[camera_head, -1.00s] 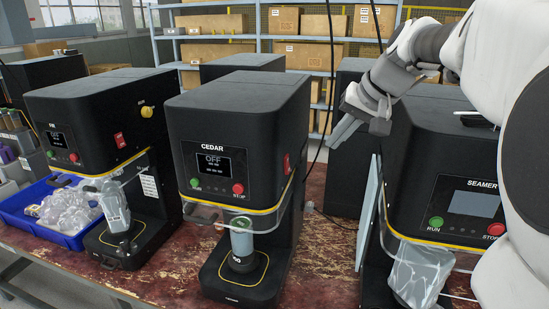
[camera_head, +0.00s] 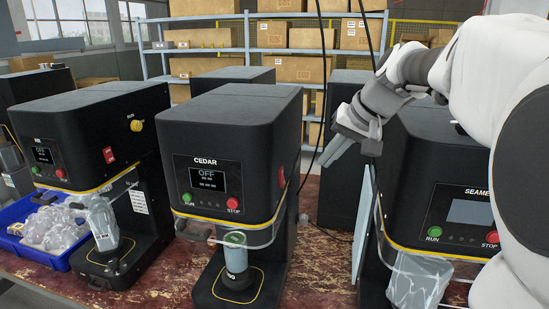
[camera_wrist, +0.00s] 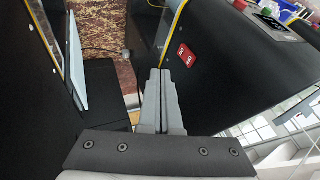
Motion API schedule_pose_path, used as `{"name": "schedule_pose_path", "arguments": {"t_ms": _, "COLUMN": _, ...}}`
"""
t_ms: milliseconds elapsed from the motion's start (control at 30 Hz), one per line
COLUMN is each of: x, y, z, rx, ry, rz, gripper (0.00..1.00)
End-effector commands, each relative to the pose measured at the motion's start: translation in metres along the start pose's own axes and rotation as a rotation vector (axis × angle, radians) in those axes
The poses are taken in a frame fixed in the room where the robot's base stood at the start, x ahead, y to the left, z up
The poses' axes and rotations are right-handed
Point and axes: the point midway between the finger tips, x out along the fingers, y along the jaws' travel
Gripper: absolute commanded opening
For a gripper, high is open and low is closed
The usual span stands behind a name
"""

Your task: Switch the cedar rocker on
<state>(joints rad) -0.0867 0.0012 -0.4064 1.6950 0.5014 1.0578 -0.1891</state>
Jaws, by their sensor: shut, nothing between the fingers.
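The black CEDAR machine (camera_head: 225,140) stands in the middle of the bench, and its display (camera_head: 206,178) reads OFF. It has a green button (camera_head: 187,197) and a red STOP button (camera_head: 232,203) on the front. A red rocker (camera_head: 281,177) sits on its right side, seen edge-on in the head view. A red rocker (camera_wrist: 187,56) with white marks also shows on a black side panel in the wrist view; its position cannot be read clearly. My gripper (camera_head: 335,152) is shut and empty, right of the CEDAR machine and apart from it.
The SEAMER machine (camera_head: 440,160) stands on the right, with a pale upright panel (camera_head: 363,220) at its left side. Another black machine (camera_head: 85,130) with a red rocker (camera_head: 108,155) stands left, beside a blue crate (camera_head: 50,255). A cable crosses the gap behind.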

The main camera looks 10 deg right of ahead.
Motion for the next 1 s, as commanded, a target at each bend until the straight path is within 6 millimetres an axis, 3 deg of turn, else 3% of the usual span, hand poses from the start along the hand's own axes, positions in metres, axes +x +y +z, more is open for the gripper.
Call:
{"name": "schedule_pose_path", "arguments": {"t_ms": 400, "x": 0.087, "y": -0.003, "z": 0.001, "rx": -0.002, "ry": -0.005, "rz": 0.0, "gripper": 0.0}}
{"name": "schedule_pose_path", "arguments": {"t_ms": 600, "x": 0.098, "y": -0.028, "z": 0.002, "rx": -0.003, "ry": -0.001, "rz": -0.001, "gripper": 0.0}}
{"name": "schedule_pose_path", "arguments": {"t_ms": 1000, "x": 0.104, "y": -0.034, "z": 0.002, "rx": 0.0, "ry": 0.0, "rz": -0.001, "gripper": 0.0}}
